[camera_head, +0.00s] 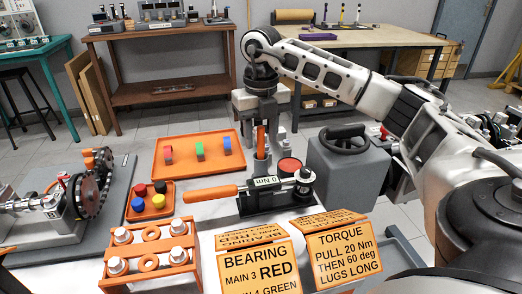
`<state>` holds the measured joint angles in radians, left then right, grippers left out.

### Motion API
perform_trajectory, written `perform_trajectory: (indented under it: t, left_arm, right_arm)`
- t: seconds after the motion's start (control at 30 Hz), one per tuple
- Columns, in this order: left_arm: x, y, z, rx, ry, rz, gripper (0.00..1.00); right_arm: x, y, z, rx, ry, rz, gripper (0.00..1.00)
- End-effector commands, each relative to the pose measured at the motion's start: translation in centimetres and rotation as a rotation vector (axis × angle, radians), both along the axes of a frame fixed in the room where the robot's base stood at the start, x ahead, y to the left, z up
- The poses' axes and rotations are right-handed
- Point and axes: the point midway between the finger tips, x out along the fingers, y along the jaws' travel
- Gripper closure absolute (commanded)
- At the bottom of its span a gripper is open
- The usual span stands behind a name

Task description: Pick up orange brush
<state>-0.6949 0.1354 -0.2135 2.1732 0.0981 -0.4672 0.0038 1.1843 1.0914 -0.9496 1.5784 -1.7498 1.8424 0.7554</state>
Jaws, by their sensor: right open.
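An orange upright handle (261,137), which looks like the orange brush, stands in a dark holder behind the orange-handled torque tool. Its lower end is hidden. My right gripper (262,119) points down from the arm at the upper right, directly above and around the top of this handle. It is open; whether its fingers touch the handle cannot be told. My left gripper is not in view.
The torque tool (212,193) lies in front on a black stand. An orange tray (184,171) with coloured blocks lies left. A grey box with a dark wheel (346,165) stands right. Two orange sign cards (341,251) stand in front.

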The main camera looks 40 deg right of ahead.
Motion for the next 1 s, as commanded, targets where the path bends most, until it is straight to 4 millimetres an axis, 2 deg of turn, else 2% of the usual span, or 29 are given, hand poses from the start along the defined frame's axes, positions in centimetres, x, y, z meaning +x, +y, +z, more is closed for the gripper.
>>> perform_trajectory:
  t: [0.1, 0.3, 0.33, 0.47, 0.5, 0.83, 1.0]
  left_arm:
    - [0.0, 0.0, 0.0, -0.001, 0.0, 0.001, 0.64]
    - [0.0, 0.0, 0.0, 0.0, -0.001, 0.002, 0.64]
    - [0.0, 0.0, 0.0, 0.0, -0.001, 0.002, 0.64]
    - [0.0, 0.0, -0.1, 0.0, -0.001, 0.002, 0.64]
    - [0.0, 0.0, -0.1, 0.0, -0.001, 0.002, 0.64]
    - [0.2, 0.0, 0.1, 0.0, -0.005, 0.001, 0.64]
    - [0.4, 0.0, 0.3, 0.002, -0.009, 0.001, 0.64]
  right_arm:
    - [0.0, 0.0, -0.9, -0.001, 0.0, 0.001, 0.58]
    - [0.0, 0.0, -1.0, -0.001, -0.001, 0.001, 0.58]
    - [0.0, 0.0, -1.0, -0.001, -0.001, 0.001, 0.61]
    - [0.0, 0.0, -0.9, 0.0, -0.001, 0.001, 0.97]
    - [0.0, 0.0, -0.9, 0.0, -0.001, 0.001, 1.0]
    - [0.0, 0.0, -0.5, 0.0, -0.002, 0.001, 1.0]
    - [0.1, 0.1, 2.0, 0.001, -0.005, 0.002, 1.0]
